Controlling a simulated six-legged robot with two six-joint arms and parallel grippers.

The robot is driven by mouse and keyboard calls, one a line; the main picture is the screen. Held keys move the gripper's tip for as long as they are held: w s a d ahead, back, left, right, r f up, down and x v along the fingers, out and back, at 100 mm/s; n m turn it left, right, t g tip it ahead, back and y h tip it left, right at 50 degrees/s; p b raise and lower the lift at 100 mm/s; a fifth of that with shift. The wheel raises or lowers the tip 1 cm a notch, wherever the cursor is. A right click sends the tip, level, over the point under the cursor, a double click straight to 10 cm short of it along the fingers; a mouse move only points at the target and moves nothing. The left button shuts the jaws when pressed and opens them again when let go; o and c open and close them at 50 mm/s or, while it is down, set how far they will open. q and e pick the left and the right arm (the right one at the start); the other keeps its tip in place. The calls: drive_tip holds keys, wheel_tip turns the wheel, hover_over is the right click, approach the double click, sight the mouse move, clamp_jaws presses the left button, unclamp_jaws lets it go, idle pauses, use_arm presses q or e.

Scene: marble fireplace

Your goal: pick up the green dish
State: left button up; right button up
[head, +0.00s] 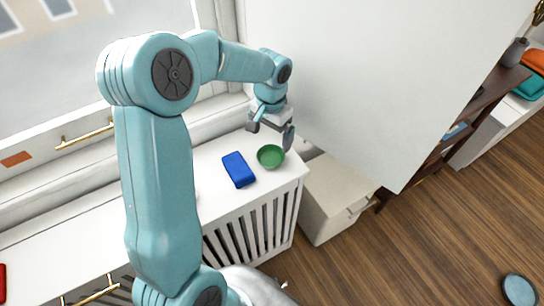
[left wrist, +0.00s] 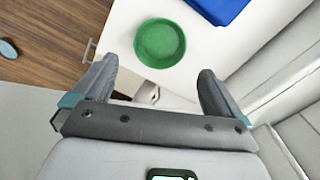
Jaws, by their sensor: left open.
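The green dish (head: 270,156) is a small round bowl on the white slatted cabinet top, near its right end. In the left wrist view the green dish (left wrist: 160,43) lies just beyond the fingertips, roughly centred between them. My left gripper (head: 271,131) is open and empty, above and a little behind the dish in the head view. Its two fingers also show spread apart in the left wrist view (left wrist: 157,75). The fingers do not appear to touch the dish. My right gripper is not in view.
A blue block (head: 239,170) lies left of the dish on the white cabinet top (head: 222,206). A white panel (head: 370,80) stands to the right of my gripper. A pale box (head: 335,197) stands on the floor beside the cabinet. Wooden floor (head: 440,230) is open at right.

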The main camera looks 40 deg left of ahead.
sight(271, 159)
use_arm(q)
wheel_tip(271, 159, down, 3)
drive_tip(key=shift+s+d+f, duration=0.1)
drive_tip(key=shift+s+f, duration=0.05)
drive_tip(key=shift+f, duration=0.05)
wheel_tip(271, 159, down, 5)
drive_tip(key=shift+f, duration=0.15)
drive_tip(key=shift+c, duration=0.3)
drive_tip(key=c, duration=0.8)
